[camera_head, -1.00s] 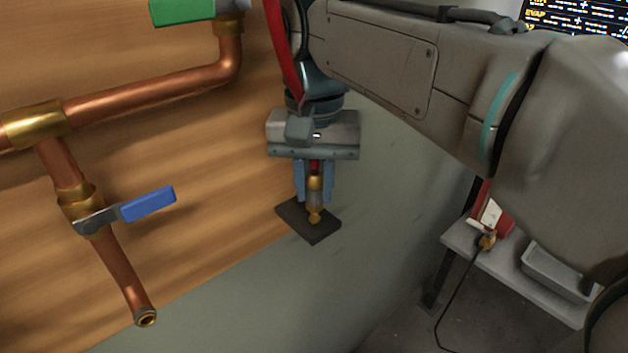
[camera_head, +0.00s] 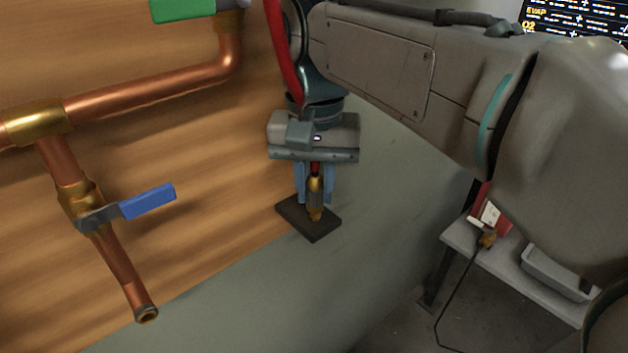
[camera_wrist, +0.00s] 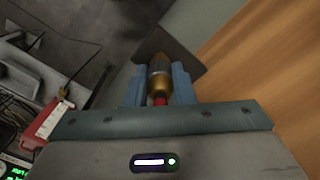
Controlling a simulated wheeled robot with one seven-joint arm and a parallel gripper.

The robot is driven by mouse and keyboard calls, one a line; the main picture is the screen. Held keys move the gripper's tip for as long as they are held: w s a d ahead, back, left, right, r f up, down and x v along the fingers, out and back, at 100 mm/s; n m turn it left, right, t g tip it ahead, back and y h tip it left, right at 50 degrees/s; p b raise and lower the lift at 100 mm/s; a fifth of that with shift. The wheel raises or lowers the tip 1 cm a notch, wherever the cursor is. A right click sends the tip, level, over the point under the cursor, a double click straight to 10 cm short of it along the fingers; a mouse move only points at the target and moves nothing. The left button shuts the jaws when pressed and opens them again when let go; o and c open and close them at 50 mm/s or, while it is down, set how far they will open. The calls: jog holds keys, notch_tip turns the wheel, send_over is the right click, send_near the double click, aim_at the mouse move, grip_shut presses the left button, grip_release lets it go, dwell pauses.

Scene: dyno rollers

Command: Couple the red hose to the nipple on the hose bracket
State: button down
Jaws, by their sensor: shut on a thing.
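My gripper (camera_head: 315,190) has blue fingers and points down at the bracket. It is shut on the red hose's end fitting, a brass-and-grey coupler (camera_head: 316,200). In the wrist view the coupler (camera_wrist: 160,80) sits between the two fingers (camera_wrist: 158,86), with a short red piece of hose (camera_wrist: 160,99) behind it. The hose bracket is a dark plate (camera_head: 293,215) standing out from the wooden wall. The coupler's lower brass tip is at the plate. The nipple does not show apart from the coupler, and I cannot tell whether the two are joined.
Copper pipes with a blue-handled valve (camera_head: 148,203) and a green handle (camera_head: 182,10) are on the wooden wall at the left. A grey bench (camera_head: 510,270) with a tray (camera_head: 560,272) and a red-and-white device (camera_head: 489,214) stands at the right.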

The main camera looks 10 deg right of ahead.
jog(key=shift+f, duration=0.55)
dwell(0.5)
jog(key=c, duration=1.1)
grip_release()
jog(key=shift+c, duration=0.2)
